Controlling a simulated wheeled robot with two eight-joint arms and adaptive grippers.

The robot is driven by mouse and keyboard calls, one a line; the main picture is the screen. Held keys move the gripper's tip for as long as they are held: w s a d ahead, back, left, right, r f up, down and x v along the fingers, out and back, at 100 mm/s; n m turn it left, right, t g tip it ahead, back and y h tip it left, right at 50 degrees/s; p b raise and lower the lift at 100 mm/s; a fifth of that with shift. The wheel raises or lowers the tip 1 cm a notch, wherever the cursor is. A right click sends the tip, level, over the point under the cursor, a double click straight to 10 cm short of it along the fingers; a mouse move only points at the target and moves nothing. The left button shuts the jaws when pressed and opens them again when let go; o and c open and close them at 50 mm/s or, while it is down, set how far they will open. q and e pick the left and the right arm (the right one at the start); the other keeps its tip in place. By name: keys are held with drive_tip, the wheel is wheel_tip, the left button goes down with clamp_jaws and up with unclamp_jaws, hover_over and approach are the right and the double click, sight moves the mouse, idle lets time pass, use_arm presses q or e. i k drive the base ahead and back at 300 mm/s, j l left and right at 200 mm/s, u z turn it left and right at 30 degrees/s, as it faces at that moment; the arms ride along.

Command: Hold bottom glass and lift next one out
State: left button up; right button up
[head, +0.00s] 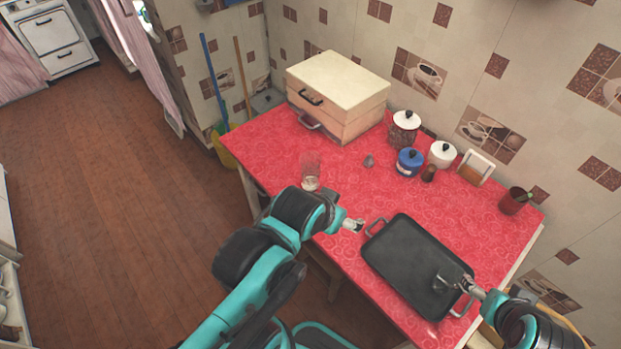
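A clear glass stack (310,166) stands upright on the red oilcloth counter near its left front edge. Its lower end looks whitish, and my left arm is just in front of it. I cannot tell how many glasses are nested. My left gripper (356,226) is low over the front edge, to the right of the glasses and apart from them. My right gripper (446,282) is over the right part of a black tray, far from the glasses. Both grippers look empty, but their fingers are too small to read as open or shut.
The black tray (405,255) with metal handles fills the front right of the counter (265,150). A cream box (338,85) stands at the back. Several jars, including a blue one (409,162), a napkin holder (476,168) and a red cup (514,201) line the wall.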

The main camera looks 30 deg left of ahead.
sight(310, 162)
drive_tip(key=j+z, duration=0.15)
drive_tip(key=j, duration=0.5)
drive_tip(key=j+z, duration=0.1)
drive_tip(key=j, duration=0.55)
drive_tip(key=k+j+z, duration=0.15)
drive_tip(key=j, duration=0.5)
drive_tip(key=k+j+z, duration=0.15)
drive_tip(key=j, duration=0.55)
